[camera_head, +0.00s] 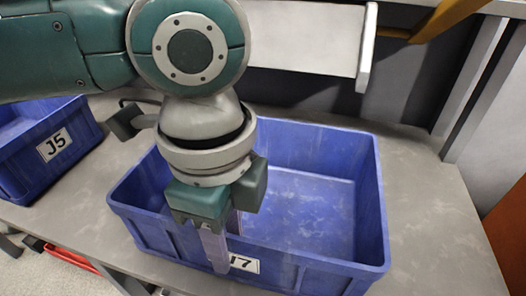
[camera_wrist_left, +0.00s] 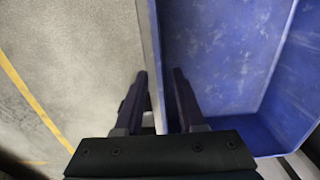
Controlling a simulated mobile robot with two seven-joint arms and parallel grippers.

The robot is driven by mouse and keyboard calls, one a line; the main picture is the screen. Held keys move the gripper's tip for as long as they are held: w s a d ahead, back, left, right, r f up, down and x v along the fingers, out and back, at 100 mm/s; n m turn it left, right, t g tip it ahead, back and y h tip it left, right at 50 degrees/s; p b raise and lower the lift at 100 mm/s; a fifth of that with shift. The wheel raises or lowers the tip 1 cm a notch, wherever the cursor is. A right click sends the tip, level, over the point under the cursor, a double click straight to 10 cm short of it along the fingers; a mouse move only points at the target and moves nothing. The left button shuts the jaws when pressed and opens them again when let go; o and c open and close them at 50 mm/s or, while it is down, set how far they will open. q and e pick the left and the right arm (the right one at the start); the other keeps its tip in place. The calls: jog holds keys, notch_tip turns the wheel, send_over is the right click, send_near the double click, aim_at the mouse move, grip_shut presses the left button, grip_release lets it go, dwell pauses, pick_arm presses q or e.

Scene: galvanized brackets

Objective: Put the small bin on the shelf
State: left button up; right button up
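A blue bin (camera_head: 312,205) stands on the grey table in front of me, empty as far as I see. Its front label is partly hidden by my left gripper and seems to end in 7. My left gripper (camera_head: 226,250) points down at the bin's front wall, one finger outside and one inside. In the left wrist view the fingers (camera_wrist_left: 160,82) are apart on either side of the bin's wall rim (camera_wrist_left: 155,50), with small gaps showing. My right gripper is out of view. A white panel (camera_head: 310,35), perhaps part of the shelf, is behind the bin.
Another blue bin (camera_head: 30,165), labelled J5, stands at the left of the table (camera_head: 440,225). The table is clear to the right of the front bin. A grey upright post (camera_head: 475,80) stands at the back right. A red item (camera_head: 72,258) is low at the left.

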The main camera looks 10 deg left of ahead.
pick_arm(q)
notch_tip(320, 180, up, 10)
jog(key=p, duration=0.4)
jog(key=shift+f, duration=0.15)
jog(key=s+d+f+n+t+h, duration=0.1)
jog(key=s+d+n+h, duration=0.3)
jog(key=d, duration=0.3)
jog(key=s+a+f+n+t+y, duration=0.1)
jog(key=s+a+n+y, duration=0.1)
jog(key=s+a+n, duration=0.2)
jog(key=s+a+f+n+t+y, duration=0.1)
jog(key=s+a+n, duration=0.3)
jog(key=a+n, duration=0.4)
jog(key=a+f, duration=0.1)
jog(key=a, duration=0.3)
jog(key=shift+a+t+y, duration=0.2)
jog(key=shift+t+y, duration=0.1)
jog(key=shift+y, duration=0.1)
jog(key=shift+s, duration=0.1)
